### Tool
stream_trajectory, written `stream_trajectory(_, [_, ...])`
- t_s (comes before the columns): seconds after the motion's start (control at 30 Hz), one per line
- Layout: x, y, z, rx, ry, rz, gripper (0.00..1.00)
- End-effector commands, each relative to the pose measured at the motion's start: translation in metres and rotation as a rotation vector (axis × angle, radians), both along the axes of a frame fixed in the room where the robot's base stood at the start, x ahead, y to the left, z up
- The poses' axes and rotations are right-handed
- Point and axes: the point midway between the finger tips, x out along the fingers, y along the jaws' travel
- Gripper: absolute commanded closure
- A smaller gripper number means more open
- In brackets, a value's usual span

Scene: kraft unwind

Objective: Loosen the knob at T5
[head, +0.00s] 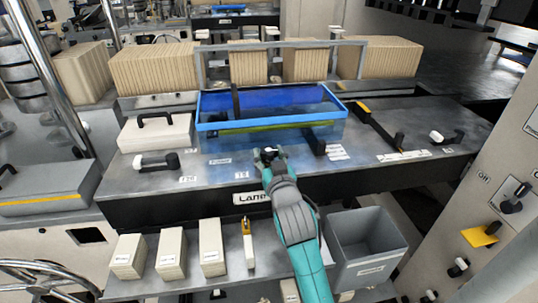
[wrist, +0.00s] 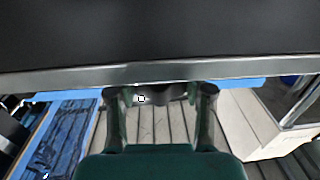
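My gripper (head: 267,156) is at the front of the machine's grey deck, just before the blue-framed clear cover. In the wrist view its two fingers (wrist: 161,100) stand apart, with a dark knob or lever (wrist: 165,94) bearing a small white spot between them. I cannot tell whether the fingers press on it. In the head view my gripper mostly hides this dark part, and a small white tip (head: 270,149) shows. A small label (head: 241,174) lies left of my gripper, too small to read. A black lever knob with a white end (head: 156,161) sits further left.
The blue-framed cover (head: 271,127) stands close behind my gripper. A grey bin (head: 363,249) and several cream boxes (head: 171,252) stand below in front. Another black-and-white knob (head: 446,138) is at far right.

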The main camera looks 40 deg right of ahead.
Motion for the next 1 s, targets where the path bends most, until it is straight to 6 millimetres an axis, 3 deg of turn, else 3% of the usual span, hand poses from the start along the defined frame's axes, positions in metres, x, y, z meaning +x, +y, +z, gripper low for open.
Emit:
stream_trajectory(0.03, [0.000, 0.000, -0.006, 0.006, 0.012, -0.001, 0.38])
stream_trajectory(0.1, [0.000, 0.000, -0.005, 0.005, 0.010, -0.001, 0.24])
stream_trajectory(0.47, [-0.003, 0.002, -0.002, 0.002, 0.003, 0.000, 0.24])
stream_trajectory(1.0, [-0.060, 0.036, -0.003, 0.002, 0.007, 0.000, 0.24])
